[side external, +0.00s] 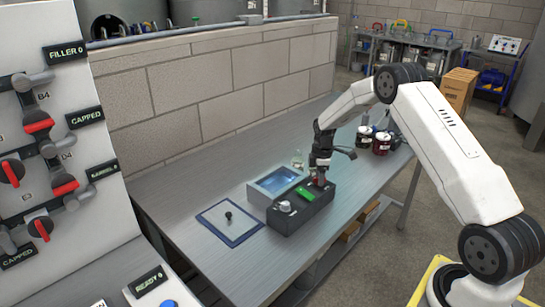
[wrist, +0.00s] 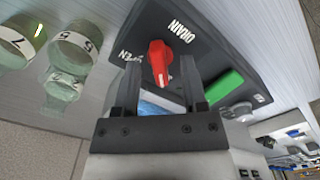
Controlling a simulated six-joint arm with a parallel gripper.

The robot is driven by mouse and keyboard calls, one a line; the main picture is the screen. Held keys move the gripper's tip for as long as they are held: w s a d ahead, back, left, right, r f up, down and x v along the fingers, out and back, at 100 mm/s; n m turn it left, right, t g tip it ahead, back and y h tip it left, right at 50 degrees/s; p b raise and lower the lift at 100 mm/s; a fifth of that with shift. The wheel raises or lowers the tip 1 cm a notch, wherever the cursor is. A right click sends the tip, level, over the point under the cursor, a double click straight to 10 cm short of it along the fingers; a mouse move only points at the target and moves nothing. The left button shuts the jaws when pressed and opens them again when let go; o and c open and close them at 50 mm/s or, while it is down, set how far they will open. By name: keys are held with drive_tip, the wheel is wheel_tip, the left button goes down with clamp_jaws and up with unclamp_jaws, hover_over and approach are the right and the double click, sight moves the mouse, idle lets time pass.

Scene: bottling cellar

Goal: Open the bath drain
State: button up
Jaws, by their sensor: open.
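The drain knob is a red handle (wrist: 158,60) with a white mark, on a dark control box (side external: 300,212). Beside it are the words DRAIN and OPEN; OPEN is partly covered by a finger. The white mark points toward my gripper in the wrist view. The bath (side external: 277,181), a grey basin with blue water, stands against the box. My gripper (wrist: 160,78) is open, pointing down, with one finger on each side of the knob in the picture. I cannot tell whether the fingers touch it. In the side view, my gripper (side external: 319,172) largely hides the knob.
Numbered glass vessels (wrist: 72,45) stand close by. A blue-edged mat (side external: 232,233) with a small dark piece lies left. Dark-red jars (side external: 381,144) stand behind. The front-left bench is clear.

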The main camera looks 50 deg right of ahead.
drive_tip(key=shift+f, duration=0.1)
clamp_jaws()
drive_tip(key=shift+m, duration=0.5)
drive_tip(key=m, duration=0.3)
drive_tip(key=shift+m, duration=0.4)
drive_tip(key=m, duration=1.3)
